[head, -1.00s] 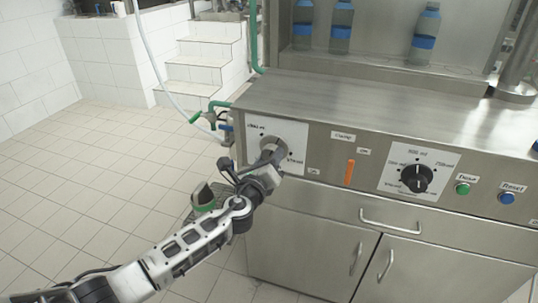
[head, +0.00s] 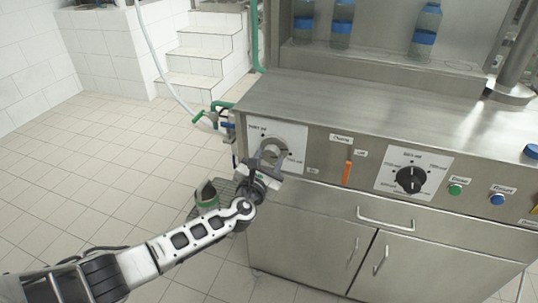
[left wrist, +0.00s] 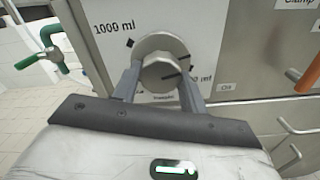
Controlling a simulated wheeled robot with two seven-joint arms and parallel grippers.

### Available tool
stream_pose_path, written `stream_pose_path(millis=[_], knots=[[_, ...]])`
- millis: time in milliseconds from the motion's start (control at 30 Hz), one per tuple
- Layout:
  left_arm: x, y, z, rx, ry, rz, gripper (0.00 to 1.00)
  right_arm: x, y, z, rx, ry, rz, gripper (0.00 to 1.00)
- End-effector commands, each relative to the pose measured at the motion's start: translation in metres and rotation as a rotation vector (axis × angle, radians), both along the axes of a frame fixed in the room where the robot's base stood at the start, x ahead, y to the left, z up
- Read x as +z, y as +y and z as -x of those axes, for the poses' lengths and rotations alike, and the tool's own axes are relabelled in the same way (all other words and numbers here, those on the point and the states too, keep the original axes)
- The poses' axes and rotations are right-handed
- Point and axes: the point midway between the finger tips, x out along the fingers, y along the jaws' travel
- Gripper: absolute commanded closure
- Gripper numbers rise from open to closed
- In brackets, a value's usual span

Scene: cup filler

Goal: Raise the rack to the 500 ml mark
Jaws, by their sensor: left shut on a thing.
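A round grey metal knob (left wrist: 162,62) sits on a white dial plate at the left end of the machine's front panel. In the left wrist view the plate (left wrist: 110,50) reads "1000 ml" at upper left and a partly hidden "ml" mark at the right. My left gripper (head: 272,160) has its fingers on both sides of the knob and is shut on it; it also shows in the left wrist view (left wrist: 160,78). The lower labels of the plate are partly hidden by the fingers. The rack cannot be told apart in these views. My right gripper is not in view.
A black selector knob (head: 411,180), an orange clamp lever (head: 347,172), a green button (head: 455,190) and a blue button (head: 497,199) are on the same panel. Blue-banded bottles (head: 341,25) stand above. Open tiled floor (head: 100,170) lies to the left.

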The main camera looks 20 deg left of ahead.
Motion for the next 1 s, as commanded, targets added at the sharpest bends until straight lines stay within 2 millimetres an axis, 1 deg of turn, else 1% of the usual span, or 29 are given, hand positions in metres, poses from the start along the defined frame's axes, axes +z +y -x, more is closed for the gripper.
stream_pose_path(millis=[100, 500, 700, 1000], knots=[[0.001, 0.000, 0.000, 0.000, -0.001, -0.112, 0.80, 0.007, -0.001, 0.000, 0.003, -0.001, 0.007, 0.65], [0.001, 0.001, 0.001, -0.001, -0.012, -0.438, 0.80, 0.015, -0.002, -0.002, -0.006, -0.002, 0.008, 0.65], [0.001, 0.001, 0.000, 0.000, -0.016, -0.539, 0.80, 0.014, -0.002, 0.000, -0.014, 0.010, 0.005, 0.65], [0.000, 0.001, 0.000, 0.000, -0.019, -0.605, 0.80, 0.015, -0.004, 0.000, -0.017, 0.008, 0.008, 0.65]])
